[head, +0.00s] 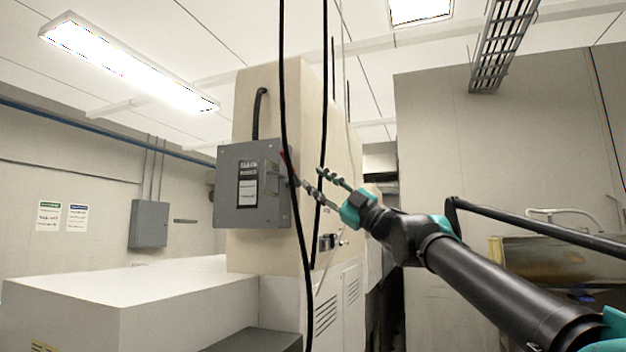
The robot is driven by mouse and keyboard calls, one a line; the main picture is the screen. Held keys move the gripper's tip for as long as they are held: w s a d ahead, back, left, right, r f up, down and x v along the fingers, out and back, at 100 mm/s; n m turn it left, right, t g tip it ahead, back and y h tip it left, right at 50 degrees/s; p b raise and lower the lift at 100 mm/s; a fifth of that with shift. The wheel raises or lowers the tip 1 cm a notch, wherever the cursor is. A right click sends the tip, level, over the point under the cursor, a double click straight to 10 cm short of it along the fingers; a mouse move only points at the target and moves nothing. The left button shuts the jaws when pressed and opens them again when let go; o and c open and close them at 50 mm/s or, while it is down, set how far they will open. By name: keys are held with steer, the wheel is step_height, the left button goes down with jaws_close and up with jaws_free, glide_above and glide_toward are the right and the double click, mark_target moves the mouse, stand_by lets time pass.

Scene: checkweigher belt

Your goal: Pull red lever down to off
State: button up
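The red lever (284,155) is a small red-tipped handle on the right side of a grey switch box (228,190), near the box's upper right edge. It points up and is partly crossed by a black hanging cable. The box is mounted on a beige column and has a dark label on its front. My gripper (313,180) reaches in from the right with its two fingers spread apart. It is open and empty. Its fingertips are to the right of the lever and a little lower in the picture; I see no contact, though depth is hard to judge.
Black cables (304,255) hang in front of the column (265,90) and pass close to my fingers. A white-topped block (130,285) stands at lower left. A second grey box (149,223) is on the far wall. A sink area (555,265) lies at right.

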steer(key=shift+r+m, duration=0.15)
steer(key=shift+m, duration=0.25)
steer(key=c, duration=0.5)
steer(key=shift+d+r+m, duration=0.1)
steer(key=shift+r+m, duration=0.15)
steer(key=shift+m, duration=0.35)
steer(key=shift+c, duration=1.1)
steer(key=r+m, duration=0.1)
steer(key=m, duration=0.3)
steer(key=r+m+t+h, duration=0.1)
steer(key=r+m, duration=0.1)
steer(key=m, duration=0.2)
steer(key=d+r+m+h, duration=0.1)
steer(key=m, duration=0.3)
steer(key=shift+s+d+r+t, duration=0.1)
steer(key=shift+s+r+t, duration=0.1)
steer(key=shift+r+t, duration=0.15)
jaws_close()
step_height(320, 180, up, 6)
steer(key=m+h, duration=0.1)
steer(key=m, duration=0.6)
glide_above(291, 169)
steer(key=s+d, duration=0.2)
steer(key=d, duration=0.1)
steer(key=shift+s+a+f+t, duration=0.2)
steer(key=shift+s+a+f, duration=0.25)
steer(key=shift+f, duration=0.25)
steer(key=shift+s+a+f+t, duration=0.15)
steer(key=shift+s+a+f, duration=0.3)
steer(key=shift+f, duration=0.25)
